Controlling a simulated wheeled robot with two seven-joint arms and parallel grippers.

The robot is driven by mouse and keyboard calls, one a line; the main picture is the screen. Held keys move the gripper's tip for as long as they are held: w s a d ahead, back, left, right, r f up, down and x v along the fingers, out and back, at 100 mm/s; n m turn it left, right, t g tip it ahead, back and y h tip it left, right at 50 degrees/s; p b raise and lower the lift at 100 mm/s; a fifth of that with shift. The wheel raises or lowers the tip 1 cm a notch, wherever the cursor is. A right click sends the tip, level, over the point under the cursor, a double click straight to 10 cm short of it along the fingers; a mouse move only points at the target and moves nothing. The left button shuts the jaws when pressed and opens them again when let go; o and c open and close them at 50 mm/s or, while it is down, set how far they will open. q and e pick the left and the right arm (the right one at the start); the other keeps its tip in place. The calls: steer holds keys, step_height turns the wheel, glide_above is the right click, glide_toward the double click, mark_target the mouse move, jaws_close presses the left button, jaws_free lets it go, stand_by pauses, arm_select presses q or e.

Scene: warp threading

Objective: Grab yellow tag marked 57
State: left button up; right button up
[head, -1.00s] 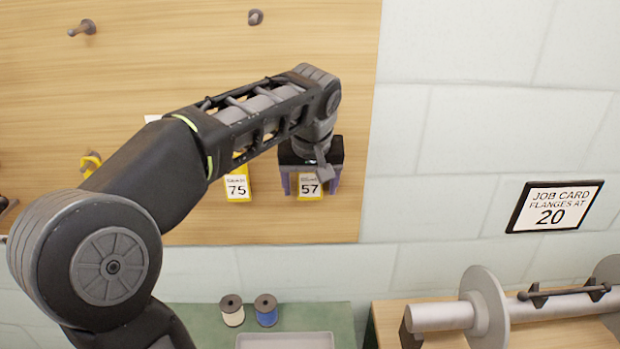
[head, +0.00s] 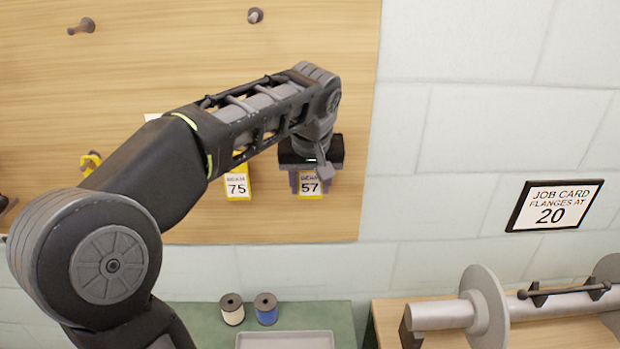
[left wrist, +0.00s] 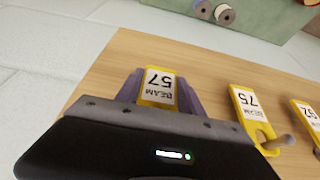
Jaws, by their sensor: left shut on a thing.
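The yellow tag marked 57 (head: 310,184) hangs at the lower right of the wooden board. It shows upside down in the left wrist view (left wrist: 159,88), with BEAM printed on its white label. My left gripper (head: 309,183) is shut on this tag, with one purple-grey finger against each side. The left wrist view shows the fingers too (left wrist: 159,92). The tag's top end is hidden behind the gripper body. My right gripper is not in view.
A yellow tag marked 75 (head: 237,184) hangs just left, on a peg seen in the left wrist view (left wrist: 276,143). Another tag (left wrist: 306,113) is beyond it. Two spools (head: 249,309) and a grey tray (head: 285,340) are on the green bench below. A job card (head: 555,206) reads 20.

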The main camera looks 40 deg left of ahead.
arm_select(q)
steer(key=shift+c, duration=1.4)
steer(key=shift+r, duration=0.45)
steer(key=shift+s+d+r+b, duration=0.1)
steer(key=shift+r+b, duration=0.15)
steer(key=shift+b, duration=0.2)
steer(key=s+d+b, duration=0.3)
steer(key=s+d, duration=0.8)
steer(key=s, duration=0.2)
steer(key=shift+s+d, duration=0.2)
steer(key=shift+s, duration=0.1)
